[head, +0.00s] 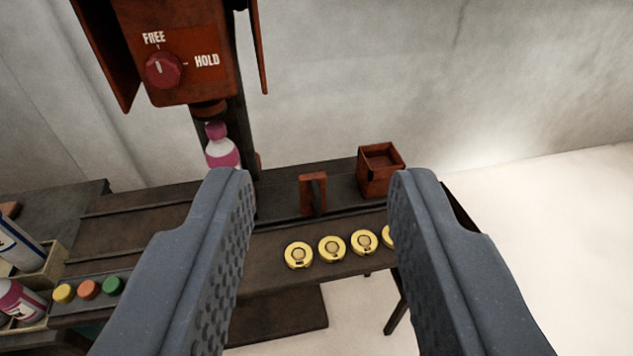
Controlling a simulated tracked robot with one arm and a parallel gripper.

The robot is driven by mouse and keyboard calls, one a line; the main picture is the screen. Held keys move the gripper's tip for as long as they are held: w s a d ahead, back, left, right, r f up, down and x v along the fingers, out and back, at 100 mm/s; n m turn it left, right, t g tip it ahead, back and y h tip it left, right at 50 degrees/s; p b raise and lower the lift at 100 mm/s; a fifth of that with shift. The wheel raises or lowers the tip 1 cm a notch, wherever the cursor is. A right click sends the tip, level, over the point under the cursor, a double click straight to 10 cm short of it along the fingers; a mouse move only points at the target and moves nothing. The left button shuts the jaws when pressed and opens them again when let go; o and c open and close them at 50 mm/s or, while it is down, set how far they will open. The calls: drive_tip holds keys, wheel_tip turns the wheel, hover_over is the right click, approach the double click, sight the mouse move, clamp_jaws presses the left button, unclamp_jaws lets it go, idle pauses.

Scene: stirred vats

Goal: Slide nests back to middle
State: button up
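My gripper (322,178) is open and empty, its two grey ridged fingers wide apart in front of the bench. Between the fingertips, farther off, an upright rust-red handle (313,194) stands on a dark slide plate (276,197). To its right, an open square rust-red box (381,172), which may be a nest, stands near the right end of the plate and looks empty. A bottle (222,151) with a pink cap and pink band stands left of the handle, under the orange machine head (180,45). The left finger hides the bottle's lower part.
A red knob (163,70) has its white mark up towards FREE. Several yellow round pieces (331,248) line the bench's front, partly behind the right finger. Yellow, orange and green caps (88,289) and a bottle crate (45,272) are at left. White floor is clear at right.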

sight(318, 206)
drive_tip(key=w+f, duration=1.7)
drive_tip(key=f, duration=0.2)
drive_tip(key=w+f+t+b, duration=0.1)
drive_tip(key=w+f, duration=0.3)
drive_tip(key=f, duration=0.8)
drive_tip(key=w+f+t+b, duration=0.1)
drive_tip(key=w+f, duration=0.2)
drive_tip(key=f, duration=0.9)
drive_tip(key=shift+y, duration=0.3)
drive_tip(key=w, duration=0.3)
drive_tip(key=w+b, duration=0.1)
drive_tip(key=w, duration=0.3)
drive_tip(key=w+a, duration=0.1)
drive_tip(key=w, duration=0.3)
drive_tip(key=shift+f, duration=0.25)
drive_tip(key=shift+w+r+b, duration=0.15)
drive_tip(key=shift+w+b, duration=0.15)
drive_tip(key=shift+w, duration=0.3)
drive_tip(key=shift+w+a, duration=0.1)
drive_tip(key=shift+w, duration=0.25)
clamp_jaws()
